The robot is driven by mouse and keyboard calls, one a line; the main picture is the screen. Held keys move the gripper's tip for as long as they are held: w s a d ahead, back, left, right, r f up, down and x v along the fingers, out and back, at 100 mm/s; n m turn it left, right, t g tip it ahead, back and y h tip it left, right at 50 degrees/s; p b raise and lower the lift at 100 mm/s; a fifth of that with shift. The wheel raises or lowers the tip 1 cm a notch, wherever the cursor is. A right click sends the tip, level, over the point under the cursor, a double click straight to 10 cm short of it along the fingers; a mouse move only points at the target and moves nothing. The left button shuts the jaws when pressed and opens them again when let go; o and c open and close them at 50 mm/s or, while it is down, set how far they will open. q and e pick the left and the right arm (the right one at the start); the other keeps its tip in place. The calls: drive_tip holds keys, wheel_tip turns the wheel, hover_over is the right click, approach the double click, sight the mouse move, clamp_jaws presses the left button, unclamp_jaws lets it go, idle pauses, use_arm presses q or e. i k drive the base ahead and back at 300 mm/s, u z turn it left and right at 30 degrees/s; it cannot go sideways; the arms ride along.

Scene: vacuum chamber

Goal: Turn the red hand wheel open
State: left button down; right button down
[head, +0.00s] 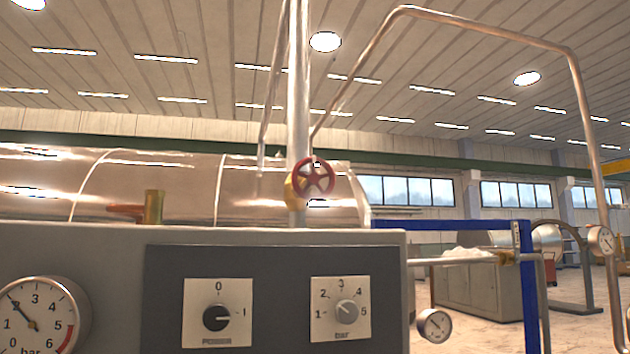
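The red hand wheel (313,178) sits on a yellow valve body (294,192) on a vertical metal pipe, near the middle of the head view. It is a round rim with several spokes, facing roughly toward me. Nothing touches it. Its open or closed setting cannot be told from the picture. Neither of my grippers shows in the head view.
A grey control panel with a power knob (216,317) and a bar knob (346,311) stands in front, below the wheel. A large gauge (38,318) is at lower left. The polished chamber (185,185) lies behind. A blue post (528,290) and bent pipe stand right.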

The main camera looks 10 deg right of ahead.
sight(314, 178)
drive_tip(key=k, duration=0.6)
drive_tip(key=z, duration=0.55)
drive_tip(key=i, duration=1.3)
drive_tip(key=u, duration=0.5)
